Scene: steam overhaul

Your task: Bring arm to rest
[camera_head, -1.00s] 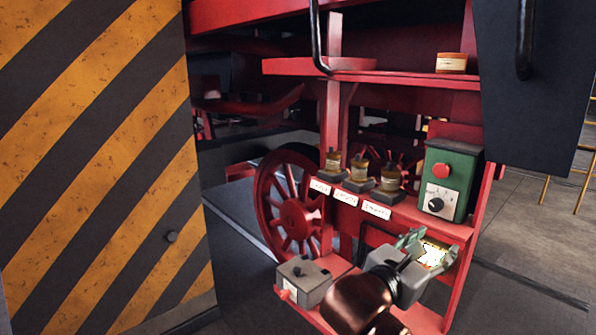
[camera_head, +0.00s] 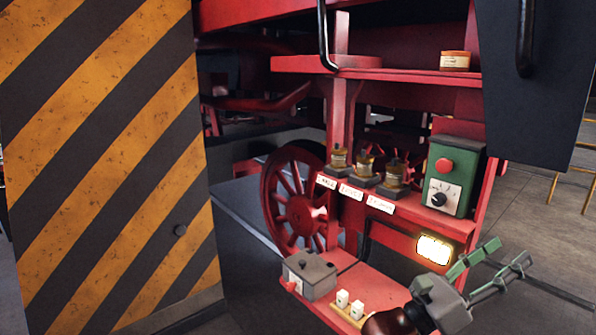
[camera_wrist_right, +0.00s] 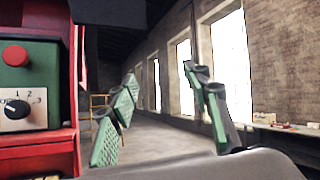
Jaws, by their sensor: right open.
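My right gripper (camera_head: 497,262) is at the lower right of the head view, just right of the red workstand (camera_head: 455,228). Its two green-padded fingers are spread apart with nothing between them. In the right wrist view the same open fingers (camera_wrist_right: 165,115) frame an empty stretch of hall. The gripper touches nothing that I can see. My left gripper is not in view.
Below are a lit lamp panel (camera_head: 434,249), a grey box (camera_head: 310,275) and small white blocks (camera_head: 349,304). A striped panel (camera_head: 105,170) fills the left.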

